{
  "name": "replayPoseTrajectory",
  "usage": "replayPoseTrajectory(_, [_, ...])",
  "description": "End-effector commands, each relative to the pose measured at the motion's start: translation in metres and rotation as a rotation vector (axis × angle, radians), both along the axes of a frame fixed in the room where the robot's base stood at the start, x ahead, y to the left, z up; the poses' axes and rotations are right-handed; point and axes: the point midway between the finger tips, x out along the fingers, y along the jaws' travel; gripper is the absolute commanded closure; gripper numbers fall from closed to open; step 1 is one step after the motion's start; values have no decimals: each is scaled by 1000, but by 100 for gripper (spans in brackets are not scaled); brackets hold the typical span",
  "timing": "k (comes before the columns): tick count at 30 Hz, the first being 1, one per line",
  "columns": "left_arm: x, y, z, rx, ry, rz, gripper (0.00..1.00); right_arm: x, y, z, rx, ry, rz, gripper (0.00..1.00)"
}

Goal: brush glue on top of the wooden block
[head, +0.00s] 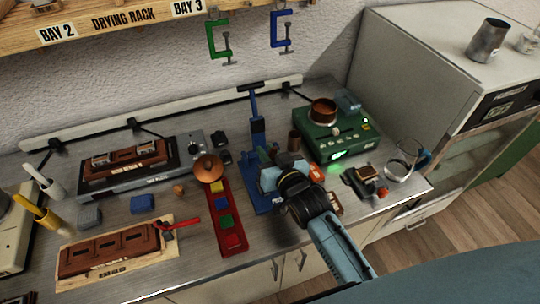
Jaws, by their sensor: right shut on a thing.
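My right gripper (275,172) is over the middle of the bench, in front of the blue press (258,135). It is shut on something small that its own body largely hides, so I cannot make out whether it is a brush. A copper pot (323,112) sits on the green heater (335,134), behind and right of the gripper. A small brown block (367,171) rests on a dark fixture to the right; I cannot tell if it is the wooden block. My left gripper is not in view.
A red tray (233,241) with coloured blocks lies left of the gripper, with a copper dish (208,168) at its far end. A glass jug (398,168) stands near the right edge. Clamps (218,40) hang above.

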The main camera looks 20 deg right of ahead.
Motion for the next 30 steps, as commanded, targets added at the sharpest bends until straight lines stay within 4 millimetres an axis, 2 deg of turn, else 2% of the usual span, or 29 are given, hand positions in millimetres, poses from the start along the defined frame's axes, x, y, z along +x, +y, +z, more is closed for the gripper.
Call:
replayPoseTrajectory(8, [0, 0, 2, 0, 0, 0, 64, 0, -3, -1, -1, 3, 0, 100])
replayPoseTrajectory(21, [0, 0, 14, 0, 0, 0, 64, 0, -41, -1, -3, 5, 0, 100])
replayPoseTrajectory(30, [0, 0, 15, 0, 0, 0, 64, 0, -47, -1, -1, 3, 0, 100])
